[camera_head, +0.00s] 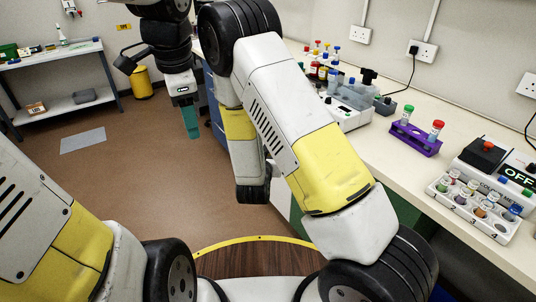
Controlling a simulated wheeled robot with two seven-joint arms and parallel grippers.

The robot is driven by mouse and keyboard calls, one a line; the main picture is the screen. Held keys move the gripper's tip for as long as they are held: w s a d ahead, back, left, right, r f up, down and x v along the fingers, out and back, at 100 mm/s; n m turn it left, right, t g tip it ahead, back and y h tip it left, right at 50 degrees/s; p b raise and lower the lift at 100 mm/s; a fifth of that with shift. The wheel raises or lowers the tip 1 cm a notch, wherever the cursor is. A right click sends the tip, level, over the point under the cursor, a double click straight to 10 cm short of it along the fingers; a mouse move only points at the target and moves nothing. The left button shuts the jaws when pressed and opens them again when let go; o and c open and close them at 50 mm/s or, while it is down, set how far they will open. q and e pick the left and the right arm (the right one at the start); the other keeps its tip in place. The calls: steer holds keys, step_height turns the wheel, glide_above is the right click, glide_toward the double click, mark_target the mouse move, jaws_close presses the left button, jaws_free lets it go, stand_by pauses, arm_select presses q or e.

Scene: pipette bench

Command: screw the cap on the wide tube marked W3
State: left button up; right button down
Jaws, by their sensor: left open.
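A white numbered rack (470,212) on the bench at the right holds several short, wide tubes and coloured caps. The labels are too small to read, so I cannot tell which tube is W3 or which cap belongs to it. A purple rack (415,140) behind it holds a green-topped tube (406,115) and a red-topped tube (436,130). My left gripper (191,122), with teal fingers, points down over the floor, far left of the bench racks. It is open, and nothing shows in it. My right gripper is not in view.
The cream bench (400,174) runs along the right wall. A device marked OFF (495,160) stands behind the white rack. Several coloured bottles (323,62) and grey equipment (350,100) stand farther back. A shelf table (55,60) and yellow bin (142,83) are far left.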

arm_select(q)
steer(key=s+r+n+t+h, duration=0.1)
steer(key=s+n+t+h, duration=0.1)
steer(key=s+n, duration=0.6)
steer(key=n+t, duration=0.1)
steer(key=n, duration=0.4)
steer(key=shift+r+h, duration=0.2)
steer(key=shift+h, duration=0.1)
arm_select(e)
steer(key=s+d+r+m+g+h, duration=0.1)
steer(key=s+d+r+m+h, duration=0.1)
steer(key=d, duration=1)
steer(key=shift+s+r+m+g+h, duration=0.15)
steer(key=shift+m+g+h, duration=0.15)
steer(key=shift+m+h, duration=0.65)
